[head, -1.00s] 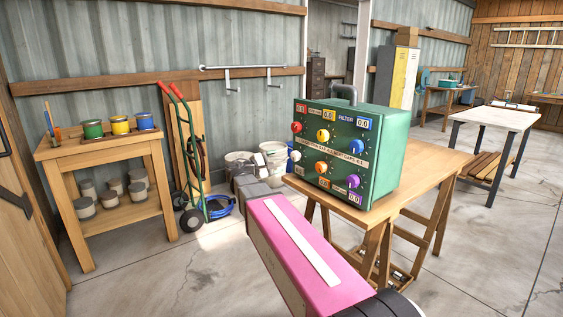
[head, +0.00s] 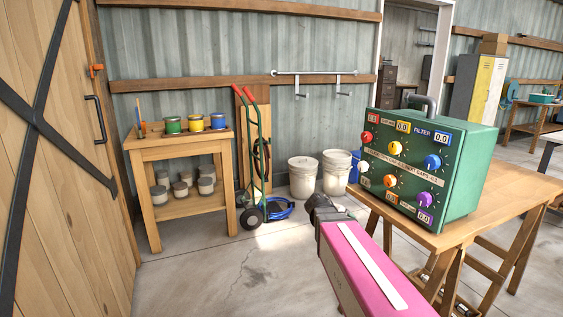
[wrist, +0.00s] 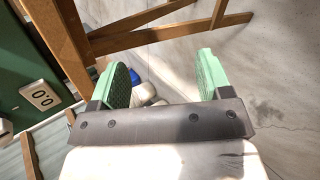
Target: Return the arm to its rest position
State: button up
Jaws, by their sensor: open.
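My arm, with a pink link, reaches forward at the lower middle of the head view. In the wrist view my gripper (wrist: 157,82) shows two green pads held wide apart with nothing between them. The gripper hangs beside the wooden trestle table, and the table's legs show past it in the wrist view. The green control box (head: 425,170) with coloured knobs stands on the table.
The trestle table (head: 515,205) is right of my arm. A wooden shelf (head: 178,146) with paint cans, a green hand truck (head: 252,160) and white buckets (head: 303,178) stand along the back wall. A wooden door (head: 65,150) is at the left. The floor (head: 235,275) left of my arm is clear.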

jog(key=s+a+f+m+g+y, duration=0.1)
jog(key=s+a+f+m+y, duration=0.2)
jog(key=s+f, duration=0.3)
jog(key=s+a+f+m+g+y, duration=0.2)
jog(key=s+a+f+m+y, duration=0.1)
jog(key=s+f+y, duration=0.3)
jog(key=shift+s+a+f+m+y, duration=0.3)
jog(key=shift+a+f+m, duration=0.1)
jog(key=shift+f, duration=0.55)
